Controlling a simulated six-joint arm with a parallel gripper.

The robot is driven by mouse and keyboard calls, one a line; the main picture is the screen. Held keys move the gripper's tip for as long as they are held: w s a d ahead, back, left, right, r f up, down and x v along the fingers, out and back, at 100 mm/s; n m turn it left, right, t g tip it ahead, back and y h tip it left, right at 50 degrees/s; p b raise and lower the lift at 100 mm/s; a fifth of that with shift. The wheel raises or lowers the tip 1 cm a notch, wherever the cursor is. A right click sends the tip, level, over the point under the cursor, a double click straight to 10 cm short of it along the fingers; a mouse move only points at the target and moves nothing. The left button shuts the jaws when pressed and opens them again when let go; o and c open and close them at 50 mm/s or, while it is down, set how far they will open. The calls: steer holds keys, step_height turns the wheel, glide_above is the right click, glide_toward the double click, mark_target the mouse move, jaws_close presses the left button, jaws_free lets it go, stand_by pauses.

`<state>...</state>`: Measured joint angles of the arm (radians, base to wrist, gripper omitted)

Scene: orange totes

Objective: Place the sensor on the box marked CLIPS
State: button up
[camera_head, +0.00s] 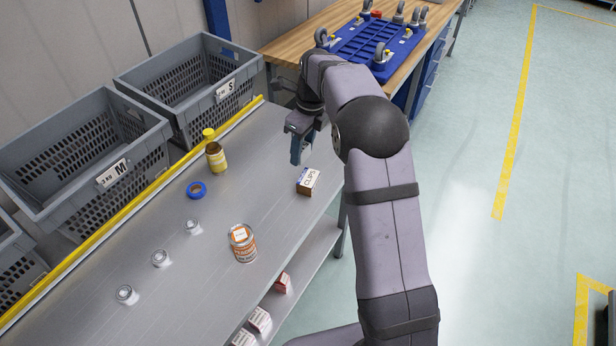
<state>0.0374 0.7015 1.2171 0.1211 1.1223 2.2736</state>
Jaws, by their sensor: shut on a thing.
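The small brown box marked CLIPS (308,182) stands on the grey metal shelf top, near its right edge. Its white label shows the word, and the top of the box looks clear. My gripper (297,152) points down above the shelf, a little behind and to the left of the box in the picture, apart from it. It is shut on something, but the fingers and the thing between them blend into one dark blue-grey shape. I cannot make out the sensor for certain.
On the shelf (190,285) stand an orange-and-white can (243,243), a yellow-brown bottle (216,157), a blue tape ring (196,190) and small silvery round pieces (160,259). Grey crates M (112,173) and S (225,90) line the left. A wooden bench (290,48) is behind.

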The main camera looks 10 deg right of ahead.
mark_target(301, 183)
steer(key=shift+f+p, duration=1.6)
steer(key=shift+f, duration=3.4)
steer(key=shift+f, duration=0.15)
steer(key=o, duration=1.1)
steer(key=shift+c, duration=0.2)
steer(key=r+b, duration=0.1)
steer(key=r, duration=0.3)
steer(key=s+r+b, duration=0.1)
steer(key=r, duration=0.3)
steer(key=d+r+b, duration=0.1)
steer(key=r, duration=0.3)
steer(key=shift+s+d+r, duration=0.1)
steer(key=shift+s+r, duration=0.05)
steer(key=shift+s, duration=0.05)
